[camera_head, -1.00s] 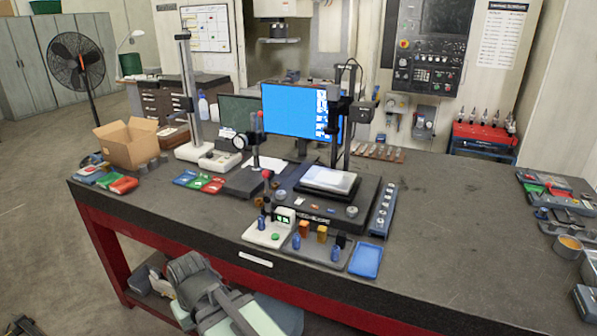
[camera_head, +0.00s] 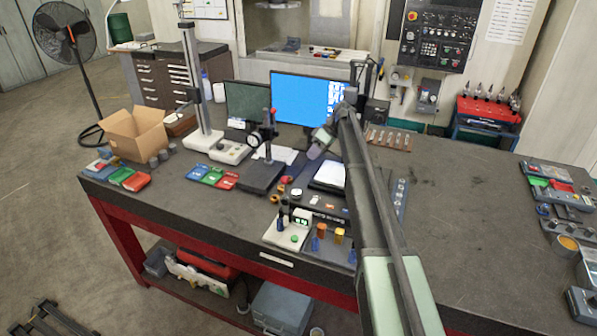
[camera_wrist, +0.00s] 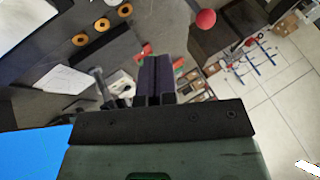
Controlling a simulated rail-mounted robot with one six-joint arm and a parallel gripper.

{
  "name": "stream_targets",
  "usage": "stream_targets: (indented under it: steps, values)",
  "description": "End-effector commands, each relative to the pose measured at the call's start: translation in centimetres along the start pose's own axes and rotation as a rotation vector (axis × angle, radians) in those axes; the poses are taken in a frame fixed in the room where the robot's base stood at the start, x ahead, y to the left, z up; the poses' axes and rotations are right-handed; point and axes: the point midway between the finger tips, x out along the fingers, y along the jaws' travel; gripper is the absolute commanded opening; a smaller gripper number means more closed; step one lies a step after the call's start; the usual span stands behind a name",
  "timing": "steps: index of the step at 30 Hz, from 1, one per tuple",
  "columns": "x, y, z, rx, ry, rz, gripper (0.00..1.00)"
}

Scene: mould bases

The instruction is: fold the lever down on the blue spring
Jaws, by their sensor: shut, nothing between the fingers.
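The spring tester (camera_head: 272,238) is a white unit with a lit green display at the front of the bench. A blue spring (camera_head: 281,223) stands on it under its black upright. A red ball knob (camera_head: 285,180) shows above the tester, so the lever looks raised. A red ball also shows at the top of the wrist view (camera_wrist: 206,18). My gripper (camera_head: 312,154) hangs above and behind the tester, apart from the knob. Its dark fingers (camera_wrist: 156,75) are together and empty. The lever's joint is too small to make out.
A tray with orange springs (camera_head: 321,230) sits right of the tester, partly behind my arm. A dial gauge stand (camera_head: 262,140) and a monitor (camera_head: 300,100) stand behind. Orange rings (camera_wrist: 102,24) lie nearby. The bench's right middle is clear.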

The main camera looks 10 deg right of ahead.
Motion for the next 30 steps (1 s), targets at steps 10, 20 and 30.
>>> stream_targets:
  steps: [10,20,30]
  values:
    - [0.3,0.0,0.1,-0.004,0.000,0.000,0.00]
    - [5.1,0.3,0.5,-0.004,-0.001,0.000,0.00]
    - [11.0,-1.6,0.2,-0.003,-0.001,0.000,0.00]
